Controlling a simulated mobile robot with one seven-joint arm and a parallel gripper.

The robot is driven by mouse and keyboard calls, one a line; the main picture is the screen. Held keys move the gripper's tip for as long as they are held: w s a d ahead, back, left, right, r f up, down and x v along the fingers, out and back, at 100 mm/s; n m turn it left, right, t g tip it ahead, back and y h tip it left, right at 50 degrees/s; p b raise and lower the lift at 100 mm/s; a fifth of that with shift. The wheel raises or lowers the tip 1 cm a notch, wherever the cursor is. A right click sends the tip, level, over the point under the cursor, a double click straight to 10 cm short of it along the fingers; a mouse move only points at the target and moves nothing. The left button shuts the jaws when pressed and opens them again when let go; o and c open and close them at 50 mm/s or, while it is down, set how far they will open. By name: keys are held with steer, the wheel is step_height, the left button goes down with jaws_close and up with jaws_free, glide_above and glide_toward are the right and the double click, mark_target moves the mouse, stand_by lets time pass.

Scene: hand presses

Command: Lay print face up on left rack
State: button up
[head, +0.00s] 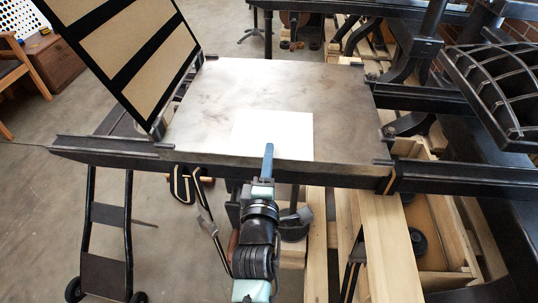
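A plain white sheet (285,133), which looks like the print, lies flat on the grey metal press bed (215,95), near its front edge. No marks show on its upper side. My gripper (268,152) reaches in from below, with its blue finger over the sheet's near edge. The fingers are seen edge-on, so I cannot tell whether they are apart, or whether they touch the sheet. I cannot make out a rack for prints in this view.
A raised black frame with tan panels (126,47) stands hinged at the bed's left end. A black wheeled cart (108,215) stands below left. A ribbed black iron part (500,95) is at the right. Wooden beams (385,240) lie below right. Open floor shows at left.

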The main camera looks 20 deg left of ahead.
jaws_close()
steer(key=shift+r, duration=0.1)
step_height(320, 180, up, 3)
steer(key=p, duration=0.3)
steer(key=shift+s, duration=0.1)
steer(key=s+d+r+p, duration=0.2)
steer(key=s+r+p, duration=0.1)
steer(key=s, duration=0.3)
steer(key=shift+s+p, duration=0.3)
steer(key=shift+p, duration=0.05)
stand_by(0.6)
